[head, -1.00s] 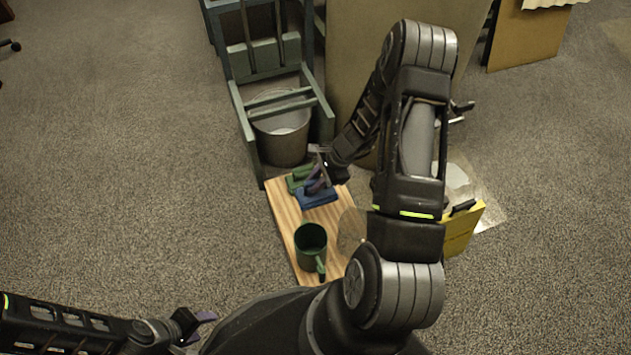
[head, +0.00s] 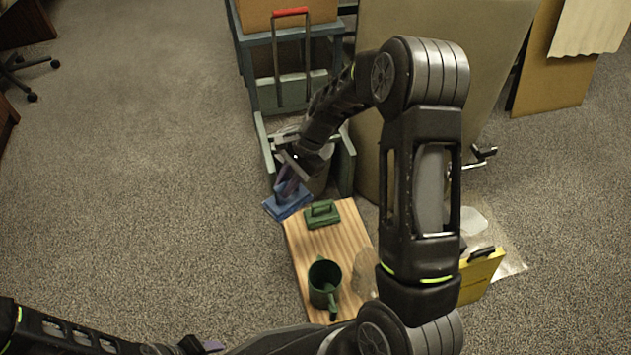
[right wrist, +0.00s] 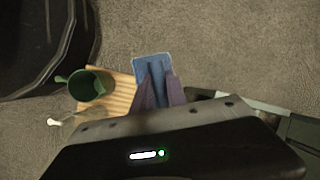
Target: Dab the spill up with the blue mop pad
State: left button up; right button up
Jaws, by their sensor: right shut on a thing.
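The blue mop pad (head: 280,209) is held in my right gripper (head: 290,181), beside the far left corner of the wooden board. In the right wrist view the pad (right wrist: 152,66) sticks out past the two purple fingers of the gripper (right wrist: 160,88). Its height above the floor is hard to tell. A pale patch (head: 473,220) on a glossy area of floor at the right may be the spill; my right arm hides part of that area. My left gripper (head: 203,346) shows only partly at the bottom edge, and its jaws are unclear.
A green pad with a handle (head: 322,215) and a green mug (head: 322,275) stand on the wooden board (head: 305,250). A translucent brownish round thing (head: 364,277) is at its right edge. A yellow object (head: 478,280) stands right. A blue-grey cart (head: 262,85) is behind. Left floor is clear.

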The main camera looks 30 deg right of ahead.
jog(key=s+a+r+n+g, duration=0.1)
jog(key=a+r+n, duration=0.1)
jog(key=r, duration=0.5)
jog(key=s+a+r+n+g, duration=0.1)
jog(key=s+a+r+n, duration=0.1)
jog(key=r, duration=0.6)
jog(key=a+n, duration=0.1)
jog(key=a, duration=0.1)
jog(key=shift+a+r, duration=0.3)
jog(key=shift+a, duration=0.1)
